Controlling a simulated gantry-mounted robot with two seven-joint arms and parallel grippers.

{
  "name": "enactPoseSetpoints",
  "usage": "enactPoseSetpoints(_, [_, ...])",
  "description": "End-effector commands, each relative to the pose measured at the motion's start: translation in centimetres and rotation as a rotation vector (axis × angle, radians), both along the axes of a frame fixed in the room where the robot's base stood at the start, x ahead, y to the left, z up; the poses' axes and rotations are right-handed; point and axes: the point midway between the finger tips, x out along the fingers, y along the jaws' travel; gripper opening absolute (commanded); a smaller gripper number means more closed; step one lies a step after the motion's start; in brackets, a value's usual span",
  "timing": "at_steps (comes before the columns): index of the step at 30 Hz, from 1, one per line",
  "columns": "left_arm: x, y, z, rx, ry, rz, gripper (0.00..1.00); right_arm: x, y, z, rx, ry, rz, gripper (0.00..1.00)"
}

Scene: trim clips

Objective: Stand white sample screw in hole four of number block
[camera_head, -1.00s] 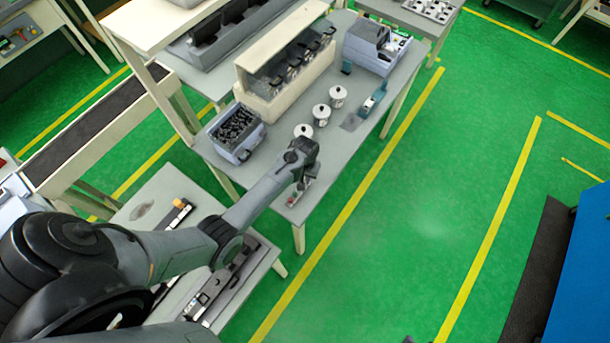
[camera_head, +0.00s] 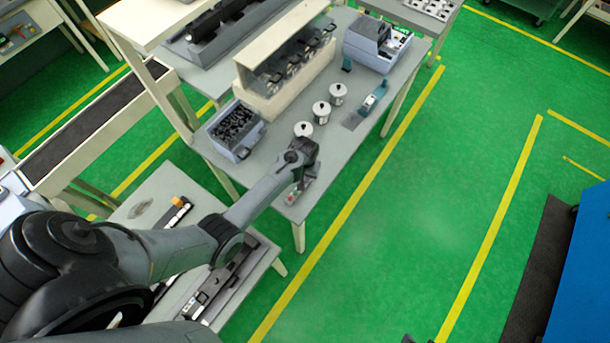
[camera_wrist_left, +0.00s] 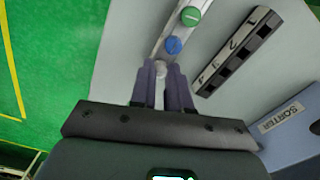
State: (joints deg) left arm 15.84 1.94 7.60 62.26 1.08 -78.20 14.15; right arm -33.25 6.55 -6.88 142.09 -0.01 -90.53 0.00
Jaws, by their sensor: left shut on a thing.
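The white sample screw (camera_wrist_left: 161,70) shows as a pale round head between the two fingers of my left gripper (camera_wrist_left: 161,73) in the left wrist view. The gripper is shut on it. The screw is at the near end of a pale rail (camera_wrist_left: 162,56), in line with a blue screw and a green screw; I cannot tell whether it is still seated there. The dark number block (camera_wrist_left: 240,50) lies to the right of the gripper, with number four at its near end. In the head view my left gripper (camera_head: 293,191) is over the table's near corner, its fingers mostly hidden.
A blue screw (camera_wrist_left: 173,45) and a green screw (camera_wrist_left: 190,15) stand just beyond the gripper. The sorter box (camera_wrist_left: 292,130) is at the lower right. White cups (camera_head: 321,110) and a bin of black parts (camera_head: 235,130) are on the table (camera_head: 262,165). The floor lies left in the wrist view.

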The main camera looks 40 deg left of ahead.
Motion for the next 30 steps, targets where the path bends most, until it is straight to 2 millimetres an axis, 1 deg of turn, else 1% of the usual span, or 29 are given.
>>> enactPoseSetpoints(12, [0.01,0.00,-0.08,0.000,0.000,0.000,0.00,-0.02,-0.20,-0.07,-0.008,0.000,0.006,0.43])
enactPoseSetpoints(13, [0.01,0.00,-0.08,0.000,0.000,0.000,0.18,-0.02,-0.22,-0.08,-0.009,0.000,0.006,0.43])
enactPoseSetpoints(18, [0.01,0.00,-0.08,0.000,0.000,0.000,0.44,-0.02,-0.25,-0.07,-0.011,-0.001,0.007,0.43])
enactPoseSetpoints(19, [0.01,0.00,-0.08,0.000,0.000,0.000,0.46,-0.02,-0.25,-0.07,-0.011,-0.001,0.007,0.43])
enactPoseSetpoints(26, [0.00,0.00,-0.08,0.000,0.000,0.000,0.46,-0.01,-0.21,-0.07,-0.009,0.000,0.005,0.43])
enactPoseSetpoints(30, [0.03,0.00,0.32,0.000,-0.001,0.000,0.46,-0.01,-0.14,-0.03,-0.007,0.000,0.004,0.43])
